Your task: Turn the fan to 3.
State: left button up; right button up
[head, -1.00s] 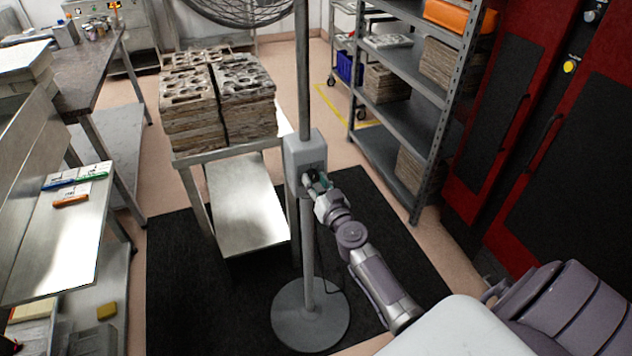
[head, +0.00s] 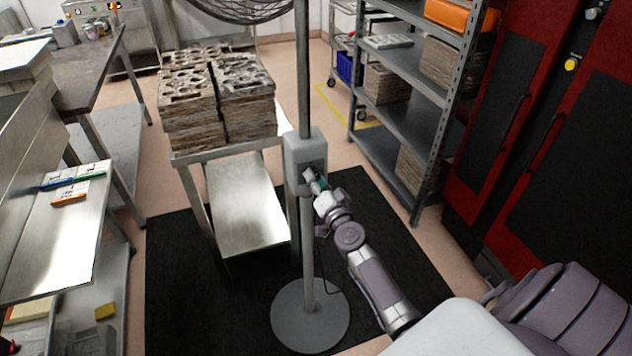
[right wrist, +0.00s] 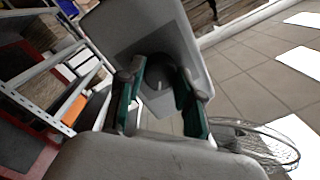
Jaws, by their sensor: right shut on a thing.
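The fan is a grey pedestal fan with a pole (head: 304,80), a control box (head: 299,156) on the pole and a round base (head: 311,317). Part of its wire cage (head: 240,8) shows at the top edge. My right gripper (head: 314,181) is at the face of the control box. In the right wrist view, the green-padded fingers of my right gripper (right wrist: 160,98) are shut on the dark knob (right wrist: 158,86) in the box's recess. The fingers partly hide the knob, and I cannot read its setting. My left gripper is not in view.
A metal table (head: 250,212) with stacked mould blocks (head: 243,95) stands left of the pole. A grey shelf rack (head: 408,135) and red cabinets (head: 505,120) stand to the right. A steel bench (head: 50,235) is at the left. A black mat (head: 190,305) lies under the fan.

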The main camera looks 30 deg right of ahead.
jog(key=m+h, duration=0.1)
jog(key=m, duration=1.9)
jog(key=shift+m, duration=0.3)
jog(key=shift+a+f+m+h, duration=0.1)
jog(key=shift+m+h, duration=0.2)
jog(key=o, duration=1.2)
jog(key=shift+c, duration=0.2)
jog(key=v, duration=0.7)
jog(key=shift+s, duration=0.25)
